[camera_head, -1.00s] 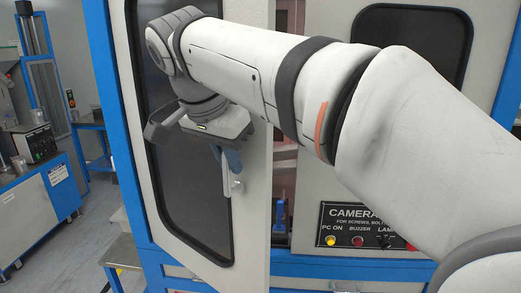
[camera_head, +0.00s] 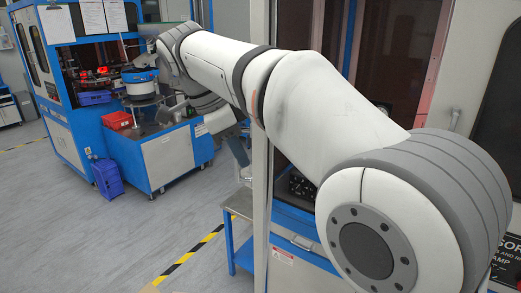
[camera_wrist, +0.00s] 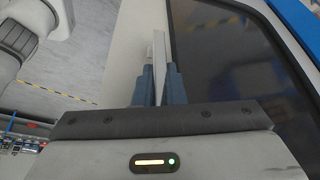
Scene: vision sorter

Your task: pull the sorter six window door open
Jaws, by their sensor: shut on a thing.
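The sorter door (camera_head: 261,215) shows in the head view as a pale upright panel seen almost edge-on, swung out from the cabinet. In the wrist view the door (camera_wrist: 185,95) has a pale frame around a large dark window (camera_wrist: 235,65). My gripper (camera_head: 241,160) is at the door's left side, partly hidden by my arm. In the wrist view my gripper (camera_wrist: 158,85) has its blue-grey fingers closed around the pale door handle (camera_wrist: 158,52). Much of the door's face is hidden in the head view.
Part of the cabinet interior shows right of the door, with a dark part (camera_head: 300,188) inside. A small metal-topped table (camera_head: 238,205) stands low beside the door. Another blue machine (camera_head: 85,80) and a blue bin (camera_head: 107,177) stand at left. The grey floor between is clear.

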